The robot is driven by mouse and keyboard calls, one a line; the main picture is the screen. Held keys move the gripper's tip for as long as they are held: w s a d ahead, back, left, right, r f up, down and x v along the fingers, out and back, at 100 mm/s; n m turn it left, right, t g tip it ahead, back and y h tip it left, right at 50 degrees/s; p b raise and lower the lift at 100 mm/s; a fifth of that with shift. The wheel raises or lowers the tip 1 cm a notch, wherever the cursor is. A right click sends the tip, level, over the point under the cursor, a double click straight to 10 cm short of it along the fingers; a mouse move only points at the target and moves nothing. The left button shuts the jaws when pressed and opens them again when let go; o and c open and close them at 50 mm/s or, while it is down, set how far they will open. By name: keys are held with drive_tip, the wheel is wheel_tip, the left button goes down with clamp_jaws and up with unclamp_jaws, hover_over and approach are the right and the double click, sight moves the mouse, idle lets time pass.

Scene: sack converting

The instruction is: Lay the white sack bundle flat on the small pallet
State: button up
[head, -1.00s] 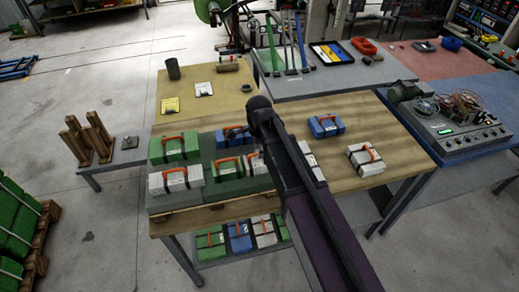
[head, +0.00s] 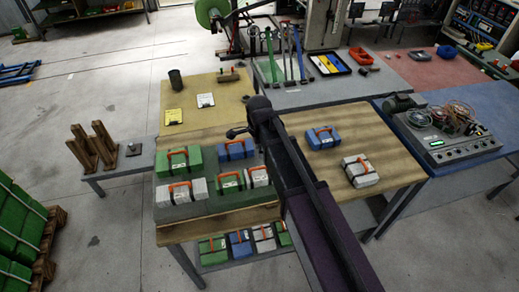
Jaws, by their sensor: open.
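Three white sack bundles with orange handles show. One (head: 361,175) lies on the table right of my arm. One (head: 181,195) lies at the front left of a grey-green base, and one (head: 259,177) lies at its right, next to my arm. A low grey-green base (head: 215,208) under the left group may be the small pallet; bundles cover most of it. My gripper (head: 236,132) is open, small and dark, above and behind the blue bundle (head: 236,151). My arm hides part of the table beside the right white bundle.
Green bundles (head: 178,162) and another blue bundle (head: 322,138) also lie on the table. More bundles stand on a lower shelf. A wooden pallet (head: 50,235) with green stacks is at left. The back right of the table (head: 370,115) is clear.

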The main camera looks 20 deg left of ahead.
drive_tip(key=shift+r+p, duration=0.6)
drive_tip(key=shift+r, duration=0.3)
idle(0.4)
drive_tip(key=s+d+n, duration=0.3)
drive_tip(key=d+n, duration=0.3)
drive_tip(key=d, duration=1.2)
drive_tip(key=s+d+n, duration=0.3)
drive_tip(key=d+n, duration=0.2)
drive_tip(key=d, duration=1.4)
drive_tip(key=shift+n, duration=0.4)
drive_tip(key=shift+a, duration=0.1)
wheel_tip(320, 180, down, 12)
drive_tip(key=b, duration=1.2)
drive_tip(key=shift+f, duration=0.2)
